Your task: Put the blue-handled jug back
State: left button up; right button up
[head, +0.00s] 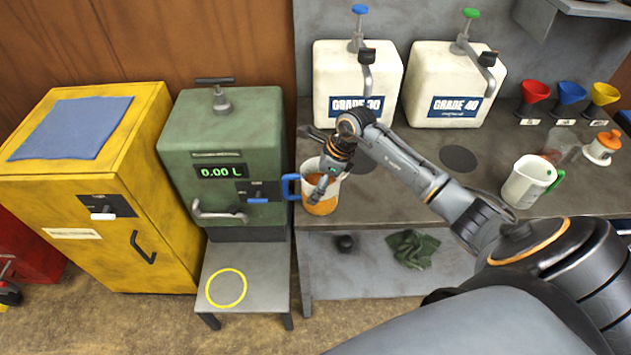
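The blue-handled jug (321,207) is a clear jug with amber-brown liquid in it. It is upright at the left front corner of the grey bench, with its blue handle (291,187) pointing left, past the bench's edge. I cannot tell whether it rests on the bench or is slightly above it. My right gripper (320,188) reaches in from the right and is at the jug, its fingers in front of the jug's upper body. The wrist hides part of the rim, and whether the fingers grip is unclear. My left gripper is not in view.
Grade 30 (334,100) and Grade 40 (424,85) tanks stand at the back. A green-handled jug (523,187) stands right on the bench (425,205), near coloured funnels (571,93). Left are a green machine reading 0.00 L (190,150) and a stand with a yellow ring (226,288).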

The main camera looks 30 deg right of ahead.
jog(key=o, duration=1.4)
jog(key=shift+c, duration=0.2)
jog(key=shift+r, duration=0.15)
jog(key=shift+d+r, duration=0.1)
jog(key=shift+r, duration=0.1)
jog(key=b+v, duration=0.2)
jog(key=v, duration=0.8)
jog(key=shift+s+r+b, duration=0.15)
jog(key=shift+r+b, duration=0.1)
jog(key=shift+b, duration=0.05)
jog(key=shift+s+d+r, duration=0.1)
jog(key=shift+s+r, duration=0.05)
jog(key=shift+r, duration=0.35)
